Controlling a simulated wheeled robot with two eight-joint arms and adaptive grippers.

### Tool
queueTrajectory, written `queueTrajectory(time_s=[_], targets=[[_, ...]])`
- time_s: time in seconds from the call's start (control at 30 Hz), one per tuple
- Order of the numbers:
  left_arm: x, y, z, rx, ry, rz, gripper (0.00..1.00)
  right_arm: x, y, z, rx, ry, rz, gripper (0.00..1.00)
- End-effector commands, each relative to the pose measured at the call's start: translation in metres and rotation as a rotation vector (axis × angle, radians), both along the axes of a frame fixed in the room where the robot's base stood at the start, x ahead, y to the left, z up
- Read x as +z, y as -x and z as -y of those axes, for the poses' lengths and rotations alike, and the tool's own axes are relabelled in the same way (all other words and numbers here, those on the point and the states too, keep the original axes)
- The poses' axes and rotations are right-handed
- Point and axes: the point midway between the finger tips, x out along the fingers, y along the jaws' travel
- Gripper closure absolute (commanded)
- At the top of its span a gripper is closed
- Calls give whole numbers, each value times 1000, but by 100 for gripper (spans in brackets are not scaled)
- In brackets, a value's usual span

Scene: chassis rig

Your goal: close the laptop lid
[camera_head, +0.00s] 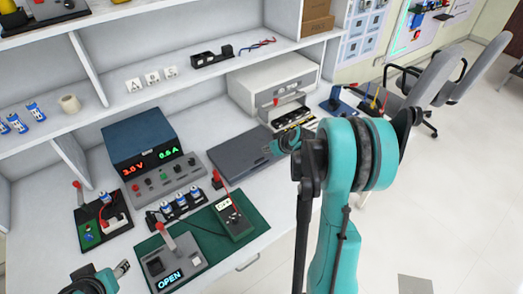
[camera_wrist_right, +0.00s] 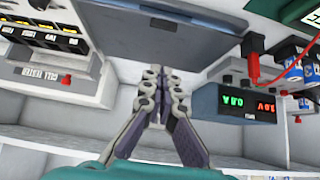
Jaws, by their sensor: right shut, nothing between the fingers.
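The laptop (camera_head: 240,152) is a dark grey slab on the bench, between the power supply and the white cabinet. Its lid looks folded down flat or nearly flat; I cannot tell whether a thin gap is left. In the right wrist view the laptop (camera_wrist_right: 165,38) spans the top. My right gripper (camera_head: 279,146) is over the laptop's right part in the head view, partly hidden by my own arm. In the wrist view my right gripper (camera_wrist_right: 160,78) is shut and empty, its tips near the laptop's edge. My left gripper (camera_head: 122,268) is at the bottom left, away from the laptop; its jaws are unclear.
A power supply (camera_head: 142,136) with lit digits stands left of the laptop. A white cell tester (camera_head: 275,82) stands behind it on the right. A green mat (camera_head: 252,238) with a meter and a switch box lies in front. Shelves (camera_head: 200,60) rise behind.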

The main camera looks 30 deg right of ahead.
Motion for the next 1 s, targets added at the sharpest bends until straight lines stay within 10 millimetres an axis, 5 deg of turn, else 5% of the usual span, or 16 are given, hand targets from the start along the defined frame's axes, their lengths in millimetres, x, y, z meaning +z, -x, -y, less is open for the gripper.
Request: queueTrajectory(time_s=[0.33, 0.5, 1.0], targets=[[-28, 0, 0, 0, 0, 0, 54, -59, -51, -5, 2, 1, 1, 100], [-39, 0, 0, 0, 0, 0, 54, -83, -47, -4, 1, 0, 2, 100], [-42, 0, 0, 0, 0, 0, 54, -92, -46, -4, 1, 0, 3, 100]])
